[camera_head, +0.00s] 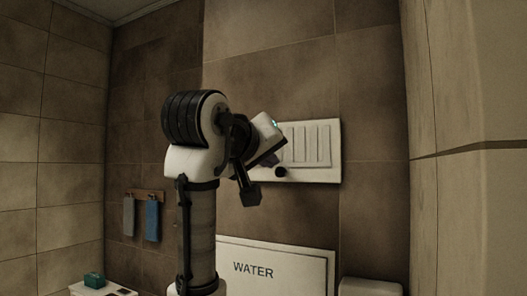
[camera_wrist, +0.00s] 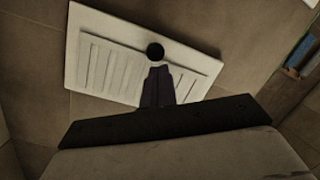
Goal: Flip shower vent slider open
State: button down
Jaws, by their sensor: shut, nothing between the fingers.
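The shower vent is a white rectangular panel with upright slats on the tiled wall (camera_head: 335,152). In the wrist view the vent (camera_wrist: 82,75) looks tilted. Its slider knob is a round black knob at the panel's lower edge in the head view (camera_head: 281,172); it also shows in the wrist view (camera_wrist: 155,51). My gripper (camera_wrist: 158,70) is shut and empty, with its dark fingertips pointing at the knob and just short of it in the picture. I cannot tell whether they touch it. In the head view my arm hides the panel's left part and most of my fingers.
A white panel marked WATER (camera_head: 300,266) is on the wall below the vent. A rail to the left holds a grey towel (camera_head: 129,216) and a blue towel (camera_head: 152,220). A green box (camera_head: 94,281) sits on a white surface at lower left. The wall around the vent is bare.

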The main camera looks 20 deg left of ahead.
jog(key=shift+s+d, duration=0.2)
jog(key=shift+d, duration=0.75)
jog(key=shift+a, duration=0.1)
